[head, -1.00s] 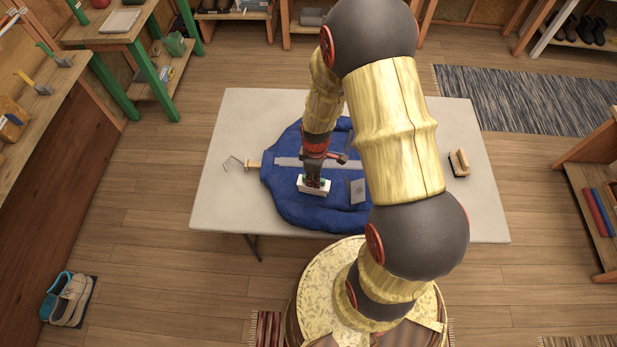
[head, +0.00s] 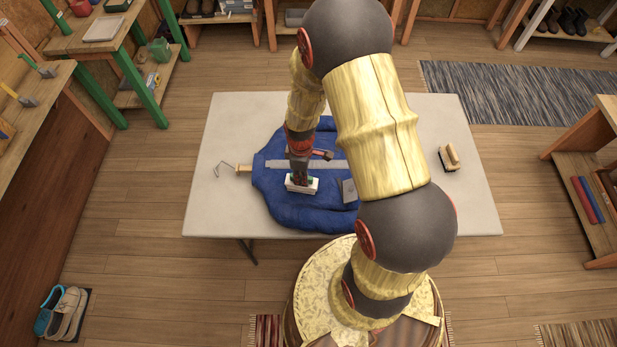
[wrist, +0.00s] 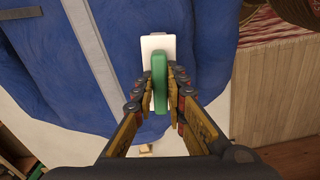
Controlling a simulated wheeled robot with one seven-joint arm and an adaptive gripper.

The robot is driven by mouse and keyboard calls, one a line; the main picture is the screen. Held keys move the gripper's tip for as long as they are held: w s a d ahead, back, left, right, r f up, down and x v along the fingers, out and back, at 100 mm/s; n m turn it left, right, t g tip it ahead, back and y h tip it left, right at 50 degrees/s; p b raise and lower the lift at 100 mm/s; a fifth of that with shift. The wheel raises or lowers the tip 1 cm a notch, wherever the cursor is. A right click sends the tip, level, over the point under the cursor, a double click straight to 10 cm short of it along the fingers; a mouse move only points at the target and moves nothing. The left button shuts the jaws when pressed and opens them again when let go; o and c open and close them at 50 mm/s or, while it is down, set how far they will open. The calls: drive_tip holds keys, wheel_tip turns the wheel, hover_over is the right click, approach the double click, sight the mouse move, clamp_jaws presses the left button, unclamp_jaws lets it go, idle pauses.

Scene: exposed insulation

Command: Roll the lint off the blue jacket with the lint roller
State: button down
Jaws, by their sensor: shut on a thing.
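The blue jacket (head: 288,206) lies flat on the table, with a grey strip running across it and a grey patch near its lower right. My gripper (head: 301,180) is over the jacket's lower middle. In the wrist view my gripper (wrist: 160,88) is shut on the green handle of the lint roller (wrist: 158,43). The roller's white head, also in the head view (head: 313,187), is at the jacket's surface; I cannot tell how firmly it touches. My arm hides the jacket's right part. No lint is discernible.
The pale table (head: 470,205) has free room left and right of the jacket. A wooden-handled brush (head: 449,158) lies at its right. Shelves stand at both sides, and shoes (head: 62,312) sit on the floor at lower left.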

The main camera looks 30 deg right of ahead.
drive_tip(key=shift+w+a+f+b, duration=0.1)
drive_tip(key=shift+w+a, duration=0.6)
drive_tip(key=shift+a, duration=0.4)
drive_tip(key=shift+w+a+b, duration=0.1)
drive_tip(key=shift+w+a, duration=0.6)
drive_tip(key=shift+a, duration=0.35)
drive_tip(key=shift+w+a+f+b, duration=0.1)
drive_tip(key=shift+w+a, duration=0.6)
drive_tip(key=shift+a, duration=0.4)
drive_tip(key=shift+d, duration=0.1)
drive_tip(key=shift+s+d+r, duration=0.1)
drive_tip(key=shift+s+d, duration=0.4)
drive_tip(key=shift+d, duration=0.25)
drive_tip(key=shift+s+d+r, duration=0.1)
drive_tip(key=shift+s+d, duration=0.35)
drive_tip(key=shift+d, duration=0.25)
drive_tip(key=shift+s+d+f, duration=0.1)
drive_tip(key=shift+s+d, duration=0.45)
drive_tip(key=shift+d, duration=0.2)
drive_tip(key=shift+s+d+f, duration=0.1)
drive_tip(key=shift+s+d, duration=0.45)
drive_tip(key=shift+d, duration=0.2)
drive_tip(key=shift+s+d+p, duration=0.25)
drive_tip(key=shift+s+d, duration=0.25)
drive_tip(key=shift+d, duration=0.2)
drive_tip(key=shift+s+d+p, duration=0.2)
drive_tip(key=shift+s+d, duration=0.25)
drive_tip(key=shift+d, duration=0.2)
drive_tip(key=shift+r, duration=0.2)
